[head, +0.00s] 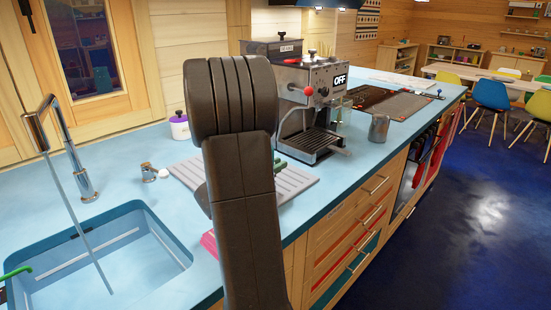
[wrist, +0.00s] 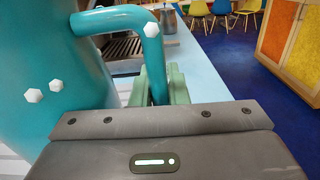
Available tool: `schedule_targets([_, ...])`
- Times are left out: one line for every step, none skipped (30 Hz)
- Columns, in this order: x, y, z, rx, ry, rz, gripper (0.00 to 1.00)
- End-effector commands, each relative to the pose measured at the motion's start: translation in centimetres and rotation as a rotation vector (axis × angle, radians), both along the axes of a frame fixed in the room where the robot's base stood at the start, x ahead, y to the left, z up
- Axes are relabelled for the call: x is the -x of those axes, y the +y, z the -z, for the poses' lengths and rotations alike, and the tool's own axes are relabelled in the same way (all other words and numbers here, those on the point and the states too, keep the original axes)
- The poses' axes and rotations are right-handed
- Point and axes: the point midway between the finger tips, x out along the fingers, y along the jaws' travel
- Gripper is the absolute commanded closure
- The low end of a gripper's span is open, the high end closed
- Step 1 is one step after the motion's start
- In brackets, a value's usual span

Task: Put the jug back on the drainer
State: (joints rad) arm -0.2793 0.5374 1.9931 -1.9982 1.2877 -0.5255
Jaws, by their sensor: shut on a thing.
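The jug (wrist: 95,70) is teal with small white hexagonal spots and fills the left of the wrist view, close to the camera. Its handle (wrist: 152,45) curves out to the right and comes down between the green fingers of my gripper (wrist: 162,88), which are shut on it. In the head view my arm hides the jug and most of the gripper. The drainer (head: 293,182) is a pale grey ribbed board on the blue counter, partly behind my arm. Whether the jug touches the drainer I cannot tell.
A sink (head: 105,260) with a tall tap (head: 75,165) lies left of the drainer. A coffee machine (head: 312,105) stands just behind it. A metal cup (head: 378,128) stands farther right on the counter. A small white pot with a dark lid (head: 180,127) is near the window.

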Motion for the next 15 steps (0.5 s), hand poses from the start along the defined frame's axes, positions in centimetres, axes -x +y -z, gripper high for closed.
schedule_targets([0.0, 0.0, 0.6, 0.001, -0.003, 0.001, 1.0])
schedule_targets([0.0, 0.0, 0.9, 0.002, -0.004, 0.001, 1.0])
schedule_targets([0.0, 0.0, 1.2, 0.001, -0.004, 0.0, 1.0])
schedule_targets([0.0, 0.0, 1.4, 0.001, -0.006, 0.0, 1.0])
schedule_targets([0.0, 0.0, 1.4, 0.001, -0.006, 0.0, 1.0])
schedule_targets([0.0, 0.0, 1.4, 0.001, -0.006, 0.0, 1.0])
schedule_targets([0.0, 0.0, 1.4, 0.001, -0.008, 0.0, 1.0])
schedule_targets([0.0, 0.0, 1.3, 0.001, -0.008, 0.0, 1.0])
schedule_targets([0.0, 0.0, 1.3, 0.001, -0.008, 0.0, 1.0])
schedule_targets([0.0, 0.0, 1.3, 0.0, -0.007, 0.0, 1.0])
schedule_targets([0.0, 0.0, 1.3, 0.0, -0.007, 0.0, 1.0])
schedule_targets([0.0, 0.0, 1.4, 0.0, -0.007, 0.0, 1.0])
schedule_targets([0.0, 0.0, 1.5, 0.0, -0.007, 0.0, 1.0])
schedule_targets([0.0, 0.0, 1.6, 0.0, -0.007, 0.0, 1.0])
schedule_targets([0.0, 0.0, 1.7, 0.0, -0.007, 0.0, 1.0])
